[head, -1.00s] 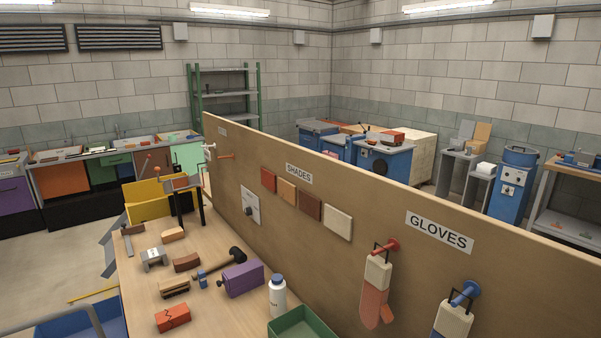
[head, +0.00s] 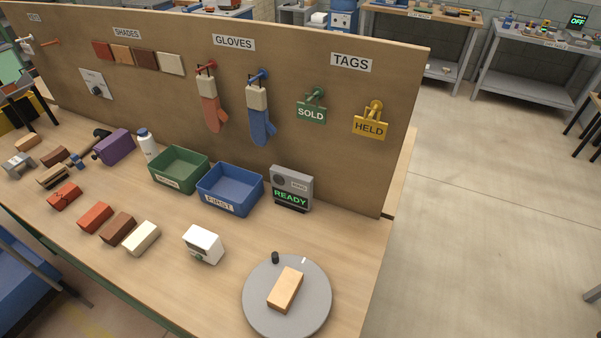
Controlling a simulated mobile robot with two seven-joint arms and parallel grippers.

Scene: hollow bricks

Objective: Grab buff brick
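A buff brick (head: 285,289) lies flat on a round grey turntable (head: 255,314) at the front right of the workbench. Nothing touches it from above. Another tan brick-like piece (head: 27,142) lies at the bench's far left; I cannot tell its exact shape. A red brick (head: 96,217), a brown brick (head: 117,228) and a cream brick (head: 141,238) lie in a row left of the turntable. Neither of my grippers is in view.
A green bin (head: 178,187), a blue bin (head: 258,194) marked FIRST and a grey unit reading READY (head: 291,198) stand along the pegboard (head: 150,98). A white box (head: 203,245) stands left of the turntable. A dark knob (head: 275,257) is at its rim.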

